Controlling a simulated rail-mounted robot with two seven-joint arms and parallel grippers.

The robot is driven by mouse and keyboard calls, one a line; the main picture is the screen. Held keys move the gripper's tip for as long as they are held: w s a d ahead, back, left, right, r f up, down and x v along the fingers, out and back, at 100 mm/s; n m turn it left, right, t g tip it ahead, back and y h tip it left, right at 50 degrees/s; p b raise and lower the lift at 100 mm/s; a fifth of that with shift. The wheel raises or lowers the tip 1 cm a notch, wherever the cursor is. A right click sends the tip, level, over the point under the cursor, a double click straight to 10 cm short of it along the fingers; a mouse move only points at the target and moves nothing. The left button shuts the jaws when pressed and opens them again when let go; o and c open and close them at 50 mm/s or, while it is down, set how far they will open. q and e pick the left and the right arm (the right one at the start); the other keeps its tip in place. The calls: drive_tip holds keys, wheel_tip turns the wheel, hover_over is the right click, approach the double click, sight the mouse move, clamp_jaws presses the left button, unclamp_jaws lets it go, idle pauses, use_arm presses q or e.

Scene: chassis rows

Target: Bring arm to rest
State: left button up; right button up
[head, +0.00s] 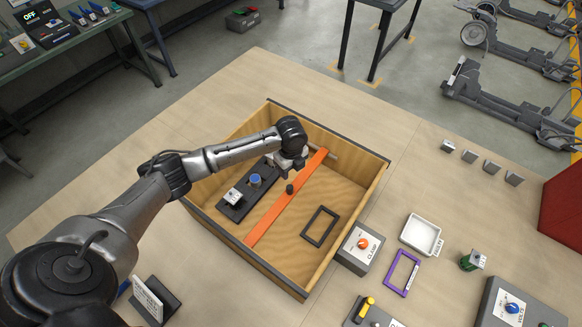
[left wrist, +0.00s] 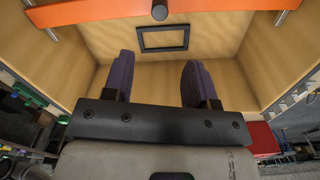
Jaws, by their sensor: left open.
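My left arm (head: 225,152) reaches in from the left over a wooden box (head: 345,160). My left gripper (head: 292,168) is above the inside of the box, near the orange bar. In the left wrist view its two dark purple fingers (left wrist: 160,78) are spread apart, with nothing between them. The orange bar (head: 275,215) runs across the box and has a dark knob (head: 290,188); it also shows in the left wrist view (left wrist: 95,14). The gripper's fingertips are mostly hidden in the head view. My right gripper is not in view.
A dark plate (head: 233,211) with a blue knob and a black rectangular frame (head: 320,226) are inside the box. The table behind the box is clear.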

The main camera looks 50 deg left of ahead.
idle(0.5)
use_arm(q)
drive_tip(key=w+d+r+n+t+y, duration=0.1)
drive_tip(key=w+d+r+n+t, duration=0.15)
drive_tip(key=r+n, duration=0.25)
drive_tip(key=w+d+r+n+t+y, duration=0.1)
drive_tip(key=w+r+n+t, duration=0.15)
drive_tip(key=r+n, duration=0.3)
drive_tip(key=s+d+r+n+t, duration=0.2)
drive_tip(key=s+d+r+t, duration=0.25)
drive_tip(key=d, duration=0.25)
drive_tip(key=s+d+f+n+g+h, duration=0.15)
drive_tip(key=s+f, duration=0.35)
drive_tip(key=s, duration=0.5)
drive_tip(key=s+d+f+n+g, duration=0.25)
drive_tip(key=s+f, duration=0.35)
drive_tip(key=s, duration=0.4)
drive_tip(key=s+d+f+n+g+h, duration=0.15)
drive_tip(key=s+f, duration=0.35)
drive_tip(key=s, duration=0.6)
wheel_tip(320, 180, up, 14)
drive_tip(key=w+m+p, duration=0.1)
drive_tip(key=p, duration=1.3)
drive_tip(key=shift+a+f+y, duration=0.15)
drive_tip(key=shift+a+y, duration=0.2)
drive_tip(key=shift+y, duration=0.05)
